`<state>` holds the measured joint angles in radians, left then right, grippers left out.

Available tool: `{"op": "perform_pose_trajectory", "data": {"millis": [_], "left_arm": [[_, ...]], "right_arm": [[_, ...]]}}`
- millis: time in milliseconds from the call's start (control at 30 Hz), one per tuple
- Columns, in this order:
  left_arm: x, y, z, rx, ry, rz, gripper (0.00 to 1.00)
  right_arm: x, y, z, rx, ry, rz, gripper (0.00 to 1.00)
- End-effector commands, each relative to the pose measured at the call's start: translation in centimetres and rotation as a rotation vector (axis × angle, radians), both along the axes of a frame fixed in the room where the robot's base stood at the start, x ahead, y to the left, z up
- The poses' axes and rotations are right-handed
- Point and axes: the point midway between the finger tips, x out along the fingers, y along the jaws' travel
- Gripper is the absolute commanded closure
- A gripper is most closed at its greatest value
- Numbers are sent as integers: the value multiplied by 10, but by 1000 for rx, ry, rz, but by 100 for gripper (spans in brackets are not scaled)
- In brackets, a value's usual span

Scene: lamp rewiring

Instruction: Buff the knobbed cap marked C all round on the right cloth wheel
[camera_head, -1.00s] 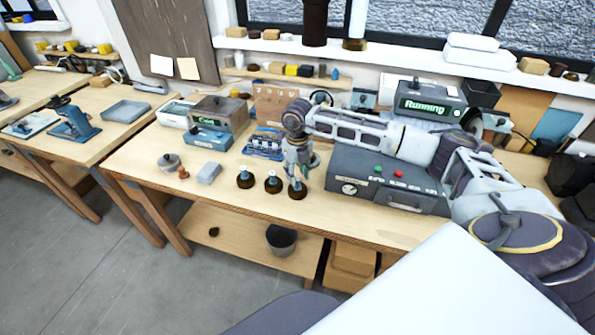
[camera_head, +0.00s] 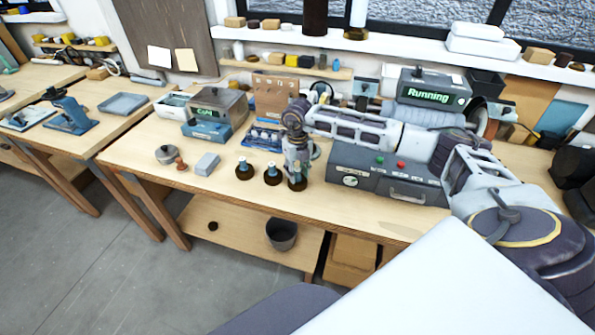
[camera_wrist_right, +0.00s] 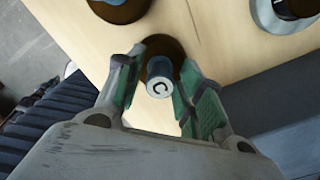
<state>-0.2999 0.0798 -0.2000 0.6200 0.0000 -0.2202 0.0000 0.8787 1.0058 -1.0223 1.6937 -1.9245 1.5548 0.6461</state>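The cap marked C (camera_wrist_right: 158,86) stands upright on a round dark brown stand (camera_head: 297,184); in the right wrist view its grey end with the letter C faces the camera. My right gripper (camera_wrist_right: 157,90) is open, with one green-padded finger on each side of the cap and a visible gap at the left; in the head view (camera_head: 298,168) it points down over this stand. The right cloth wheel (camera_head: 478,117) is partly hidden at the right of the "Running" display (camera_head: 430,91). My left gripper is not in view.
Two similar stands with caps (camera_head: 244,170) (camera_head: 272,174) are close at the left. The dark grey machine box (camera_head: 375,178) with green and red buttons is close at the right, under my right arm. A grey block (camera_head: 207,164) lies farther left. The table's front strip is clear.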

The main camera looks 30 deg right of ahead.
Motion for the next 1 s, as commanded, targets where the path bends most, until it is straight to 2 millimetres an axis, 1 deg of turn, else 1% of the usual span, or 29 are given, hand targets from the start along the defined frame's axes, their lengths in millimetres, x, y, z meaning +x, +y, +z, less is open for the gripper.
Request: {"op": "perform_pose_trajectory", "data": {"millis": [67, 300, 333, 367, 633, 1000], "left_arm": [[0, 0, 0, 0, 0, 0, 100], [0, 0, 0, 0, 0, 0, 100], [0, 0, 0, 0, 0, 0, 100], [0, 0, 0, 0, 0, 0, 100], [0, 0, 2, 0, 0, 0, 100], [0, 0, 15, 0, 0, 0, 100]], "right_arm": [[0, 0, 0, 0, 0, 0, 64], [0, 0, 0, 0, 0, 0, 95], [0, 0, 0, 0, 0, 0, 98], [0, 0, 0, 0, 0, 0, 100], [0, 0, 4, 0, -1, 0, 100], [1, 0, 26, 0, -2, 0, 100]]}}
